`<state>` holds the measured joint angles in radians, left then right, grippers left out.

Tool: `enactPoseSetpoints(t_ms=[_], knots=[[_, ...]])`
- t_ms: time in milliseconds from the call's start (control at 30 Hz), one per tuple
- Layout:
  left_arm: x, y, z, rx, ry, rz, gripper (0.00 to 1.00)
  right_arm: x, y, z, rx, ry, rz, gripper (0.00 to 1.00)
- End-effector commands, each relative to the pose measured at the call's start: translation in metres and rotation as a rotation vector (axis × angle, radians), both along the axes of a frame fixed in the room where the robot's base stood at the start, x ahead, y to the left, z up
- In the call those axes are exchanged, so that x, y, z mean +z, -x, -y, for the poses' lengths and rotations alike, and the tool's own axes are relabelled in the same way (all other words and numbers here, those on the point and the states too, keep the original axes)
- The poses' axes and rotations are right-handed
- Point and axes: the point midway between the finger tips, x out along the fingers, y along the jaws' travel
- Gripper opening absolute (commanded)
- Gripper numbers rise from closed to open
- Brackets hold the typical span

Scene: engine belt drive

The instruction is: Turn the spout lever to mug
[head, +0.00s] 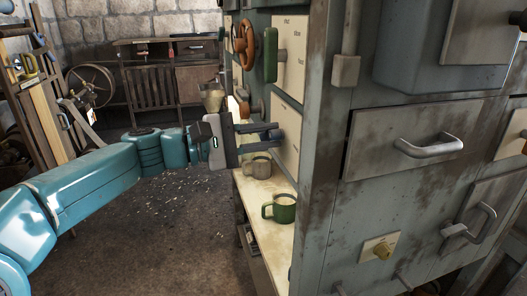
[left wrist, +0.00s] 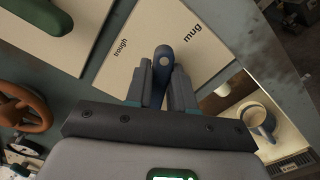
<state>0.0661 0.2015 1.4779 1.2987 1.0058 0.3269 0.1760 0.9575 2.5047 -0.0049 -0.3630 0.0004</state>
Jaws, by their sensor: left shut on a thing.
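My left gripper (head: 262,133) reaches right to the cream label panel (head: 288,135) on the machine's side. In the left wrist view the gripper (left wrist: 160,82) is shut on the spout lever (left wrist: 163,58), a dark blue-grey bar with a rounded end and a hole. The lever lies between the printed words "trough" and "mug" on the panel (left wrist: 200,60). The lever's pivot is hidden by the fingers. A beige mug (head: 261,168) and a green mug (head: 284,212) stand on the shelf below. One mug (left wrist: 257,118) shows in the left wrist view. My right gripper is not in view.
A red-brown handwheel (head: 243,44) and a green handle (head: 270,55) sit above the gripper on the machine. The cream shelf (head: 259,192) runs below it. A cabinet corner post (head: 318,120) stands close on the right. The floor (head: 150,220) at left is mostly clear.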

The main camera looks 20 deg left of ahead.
Motion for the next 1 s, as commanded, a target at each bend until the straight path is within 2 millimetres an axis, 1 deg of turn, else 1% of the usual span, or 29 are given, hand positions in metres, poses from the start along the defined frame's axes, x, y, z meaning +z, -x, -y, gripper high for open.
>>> enactPoseSetpoints(t_ms=[33,100,400,700,1000], knots=[[-0.006,0.001,0.0,0.0,-0.025,0.04,0.0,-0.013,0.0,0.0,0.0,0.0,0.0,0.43],[-0.006,0.001,0.001,-0.001,-0.059,0.092,0.0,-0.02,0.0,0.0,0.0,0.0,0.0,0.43],[-0.007,0.001,0.001,0.0,-0.186,0.277,0.0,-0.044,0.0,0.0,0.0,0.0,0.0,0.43],[-0.007,0.002,0.001,-0.002,-0.256,0.379,0.0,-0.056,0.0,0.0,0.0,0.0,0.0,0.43],[-0.006,0.002,0.001,-0.002,-0.276,0.408,0.0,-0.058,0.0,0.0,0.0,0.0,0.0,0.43]])
